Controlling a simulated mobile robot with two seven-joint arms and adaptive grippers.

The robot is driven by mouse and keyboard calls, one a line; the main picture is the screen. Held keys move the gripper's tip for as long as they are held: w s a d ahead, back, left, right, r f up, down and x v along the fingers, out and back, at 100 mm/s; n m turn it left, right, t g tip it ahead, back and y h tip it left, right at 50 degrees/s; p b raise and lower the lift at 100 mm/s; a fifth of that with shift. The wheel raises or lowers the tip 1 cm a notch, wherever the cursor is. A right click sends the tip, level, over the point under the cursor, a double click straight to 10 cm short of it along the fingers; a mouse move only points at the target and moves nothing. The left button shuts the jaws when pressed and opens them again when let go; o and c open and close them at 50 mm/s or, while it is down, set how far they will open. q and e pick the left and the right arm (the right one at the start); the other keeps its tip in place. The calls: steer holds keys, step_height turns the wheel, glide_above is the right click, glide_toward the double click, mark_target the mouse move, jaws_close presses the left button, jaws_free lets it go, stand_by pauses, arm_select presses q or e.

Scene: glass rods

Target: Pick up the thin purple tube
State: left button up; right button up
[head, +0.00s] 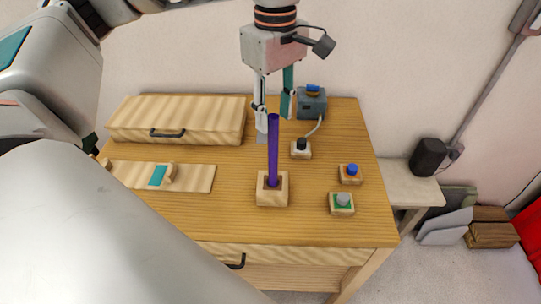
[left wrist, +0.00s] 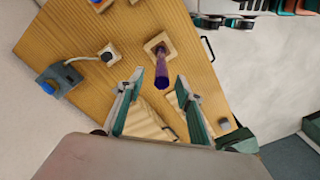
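The thin purple tube (head: 273,155) stands upright in a square wooden holder (head: 272,200) on the table. In the left wrist view the tube (left wrist: 161,72) points up towards the camera from its holder (left wrist: 151,43). My left gripper (head: 273,122) is open above the tube, fingers pointing down. In the left wrist view the fingertips of the left gripper (left wrist: 160,76) lie on either side of the tube's upper end, with a gap on both sides. My right gripper is not clearly in view.
Behind are a wooden box (head: 190,108) with a dark handle and a grey device (head: 311,105) cabled to a small block (head: 301,149). Blocks with a blue knob (head: 351,170) and a grey knob (head: 342,200) stand right. A board (head: 200,178) lies left.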

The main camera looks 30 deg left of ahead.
mark_target(273, 140)
arm_select(q)
step_height(273, 140, down, 7)
steer(key=shift+s+f+p, duration=0.15)
steer(key=shift+f+p, duration=0.05)
steer(key=shift+p, duration=0.1)
jaws_close()
